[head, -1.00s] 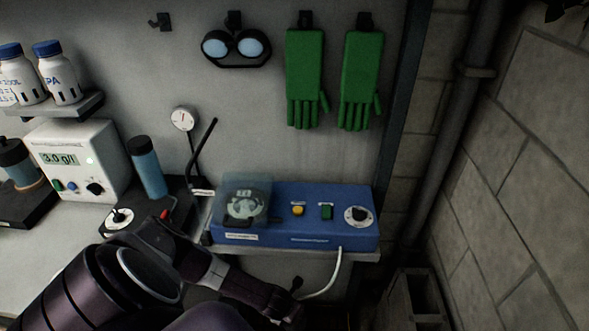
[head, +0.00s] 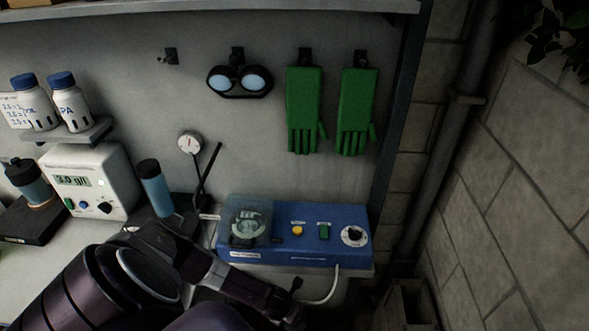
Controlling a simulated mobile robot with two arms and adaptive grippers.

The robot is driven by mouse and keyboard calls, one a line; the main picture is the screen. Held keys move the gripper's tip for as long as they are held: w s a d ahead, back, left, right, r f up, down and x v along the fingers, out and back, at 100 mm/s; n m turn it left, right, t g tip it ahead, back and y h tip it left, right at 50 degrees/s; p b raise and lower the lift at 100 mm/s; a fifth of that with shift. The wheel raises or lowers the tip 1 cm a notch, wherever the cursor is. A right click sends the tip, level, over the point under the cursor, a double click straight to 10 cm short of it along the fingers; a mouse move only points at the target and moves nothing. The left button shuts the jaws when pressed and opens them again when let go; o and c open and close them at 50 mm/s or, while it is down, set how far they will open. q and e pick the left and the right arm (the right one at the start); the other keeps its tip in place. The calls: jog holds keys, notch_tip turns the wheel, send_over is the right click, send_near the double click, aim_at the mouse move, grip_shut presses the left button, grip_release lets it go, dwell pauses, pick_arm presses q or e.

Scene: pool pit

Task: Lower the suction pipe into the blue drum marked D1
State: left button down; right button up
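No blue drum marked D1 is in view. A blue pump box (head: 320,222) with a clear round pump head (head: 247,222), a yellow button, a green switch and a dial sits on a ledge. A pale hose (head: 331,288) runs down from its front and passes out of sight behind my arm. A thin dark bent rod (head: 207,172) stands left of the pump; I cannot tell whether it is the suction pipe. My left arm crosses the lower left, and its dark end (head: 284,302) is below the pump, too dark to show the fingers. My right gripper is not in view.
Bottles (head: 70,102) stand on a small shelf above a white meter (head: 88,180). Goggles (head: 239,80) and green gloves (head: 303,110) hang on the wall. A block wall (head: 510,180) bounds the right.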

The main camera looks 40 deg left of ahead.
pick_arm(q)
jog(key=shift+r+p, duration=2.3)
jog(key=shift+r, duration=0.3)
notch_tip(320, 180, up, 2)
jog(key=shift+r+p, duration=0.1)
jog(key=shift+p, duration=0.3)
notch_tip(320, 180, up, 5)
jog(key=shift+f, duration=0.1)
jog(key=shift+w, duration=0.15)
